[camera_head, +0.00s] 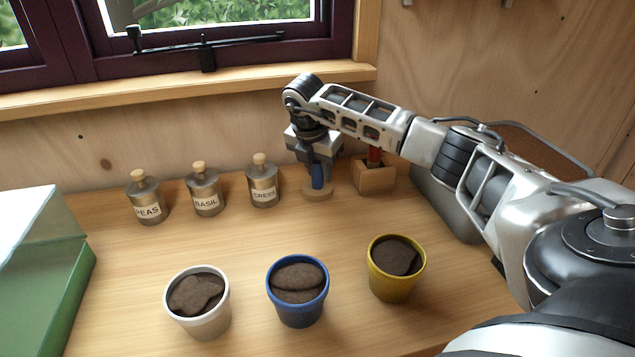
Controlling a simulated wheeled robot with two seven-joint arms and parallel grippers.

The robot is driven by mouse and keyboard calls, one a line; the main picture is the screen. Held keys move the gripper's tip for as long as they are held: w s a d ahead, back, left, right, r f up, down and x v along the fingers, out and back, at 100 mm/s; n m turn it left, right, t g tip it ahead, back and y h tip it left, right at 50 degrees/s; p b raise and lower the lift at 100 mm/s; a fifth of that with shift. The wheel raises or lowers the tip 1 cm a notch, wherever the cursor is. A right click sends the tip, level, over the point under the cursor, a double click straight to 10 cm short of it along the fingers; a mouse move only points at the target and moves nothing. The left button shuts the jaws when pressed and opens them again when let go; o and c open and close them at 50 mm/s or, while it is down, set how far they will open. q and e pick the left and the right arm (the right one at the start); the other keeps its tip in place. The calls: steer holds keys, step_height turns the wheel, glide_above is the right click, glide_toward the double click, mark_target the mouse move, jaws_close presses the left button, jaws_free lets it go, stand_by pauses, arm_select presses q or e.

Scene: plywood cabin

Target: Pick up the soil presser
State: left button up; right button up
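The soil presser (317,192) has a blue upright handle and a round wooden base. It stands on the wooden table near the back, left of a small wooden block. My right gripper (317,164) points down over it, with its fingers at the upper part of the blue handle. The fingers partly hide the handle's top, and I cannot tell whether they are closed on it. The base appears to rest on the table. My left gripper is not in view.
Jars labelled peas (147,201), basil (205,192) and cress (263,183) stand to the left. White (204,326), blue (298,311) and yellow (395,286) pots of soil stand in front. A wooden holder (374,180) with a red-handled tool is close right. A green box (40,290) is at left.

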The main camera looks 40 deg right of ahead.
steer(key=c, duration=0.4)
steer(key=shift+r, duration=0.1)
steer(key=shift+w+r, duration=0.1)
steer(key=shift+r, duration=0.5)
steer(key=s+a+r, duration=0.3)
steer(key=r, duration=0.1)
steer(key=s+a+r, duration=0.3)
steer(key=s, duration=0.1)
steer(key=s+a+r+p, duration=0.1)
steer(key=s+a+r, duration=0.2)
steer(key=r, duration=0.1)
steer(key=shift+s+a+r, duration=0.2)
steer(key=shift+s+r, duration=0.1)
steer(key=shift+r, duration=0.05)
